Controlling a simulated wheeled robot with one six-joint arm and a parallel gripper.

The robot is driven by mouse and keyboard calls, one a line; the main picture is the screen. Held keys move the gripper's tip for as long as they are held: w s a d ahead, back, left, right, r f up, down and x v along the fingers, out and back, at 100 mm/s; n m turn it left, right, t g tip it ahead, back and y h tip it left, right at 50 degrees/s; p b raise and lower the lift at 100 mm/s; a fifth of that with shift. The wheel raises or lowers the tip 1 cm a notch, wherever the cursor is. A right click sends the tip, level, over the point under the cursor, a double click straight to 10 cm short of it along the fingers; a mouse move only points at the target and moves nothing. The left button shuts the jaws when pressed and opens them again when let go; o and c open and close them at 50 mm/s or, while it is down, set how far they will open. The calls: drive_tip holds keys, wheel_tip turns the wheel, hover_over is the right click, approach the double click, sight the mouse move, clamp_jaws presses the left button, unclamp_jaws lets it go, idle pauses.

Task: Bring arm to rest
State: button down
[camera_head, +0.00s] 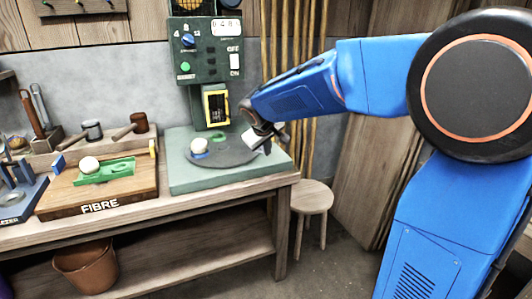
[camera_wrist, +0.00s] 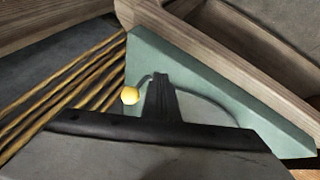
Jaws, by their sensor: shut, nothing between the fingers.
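My blue arm reaches in from the right in the head view and bends down to my gripper (camera_head: 266,139). My gripper is over the right part of the green machine base (camera_head: 182,181), beside the dark round plate (camera_head: 232,157). It is small there, with a pale piece at its end. In the wrist view the dark gripper (camera_wrist: 163,98) is in front of the green base (camera_wrist: 143,58). The fingers are shut with nothing between them.
A white ball (camera_head: 199,145) sits on the plate's left. The control panel (camera_head: 206,52) stands behind. A wooden board marked FIBRE (camera_head: 100,208) holds a green mould (camera_head: 105,171) with a white ball (camera_head: 89,164). A stool (camera_head: 312,197) stands right of the bench, with poles (camera_head: 300,110) behind.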

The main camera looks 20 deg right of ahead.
drive_tip(key=s+r, duration=0.5)
drive_tip(key=r, duration=0.1)
drive_tip(key=s+f+m+y, duration=0.1)
drive_tip(key=s+f, duration=0.3)
drive_tip(key=s, duration=0.7)
drive_tip(key=s+d+f+m+g+y, duration=0.1)
drive_tip(key=s+f, duration=0.3)
drive_tip(key=s, duration=0.8)
drive_tip(key=s+f+m+g+y, duration=0.1)
drive_tip(key=s+f, duration=0.3)
drive_tip(key=s, duration=0.8)
drive_tip(key=shift+d+f+m, duration=0.15)
drive_tip(key=shift+d+m, duration=0.25)
drive_tip(key=shift+m, duration=0.1)
drive_tip(key=shift+w, duration=0.1)
